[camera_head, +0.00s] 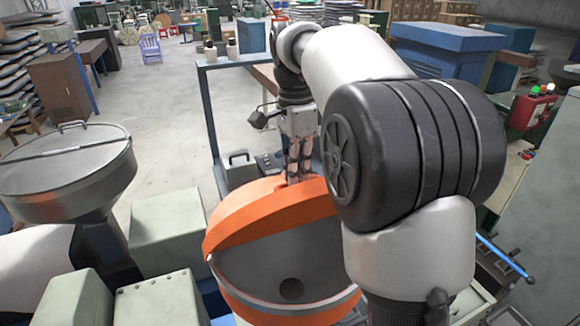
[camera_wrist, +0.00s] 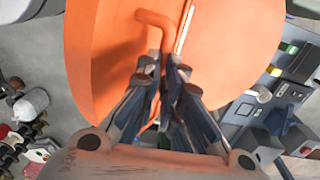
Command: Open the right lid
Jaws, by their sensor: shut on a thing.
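The right lid (camera_head: 268,207) is an orange half-disc on a round orange hopper (camera_head: 232,286). It stands raised at the far side, and the hopper's grey inside with a dark round hole shows in front of it. In the wrist view the orange lid (camera_wrist: 105,65) fills the upper middle. Its orange bent-rod handle (camera_wrist: 150,18) runs down between my fingers. My gripper (camera_head: 298,177) is at the top edge of the lid, shut on the handle; it also shows in the wrist view (camera_wrist: 168,78). The fingers partly hide the handle.
A grey hopper (camera_head: 60,185) with its lid closed stands at the left. Pale green machine boxes (camera_head: 168,230) lie between the hoppers. A blue-framed bench (camera_head: 225,64) and a grey box (camera_head: 238,168) stand behind the orange hopper. Open floor lies at the back left.

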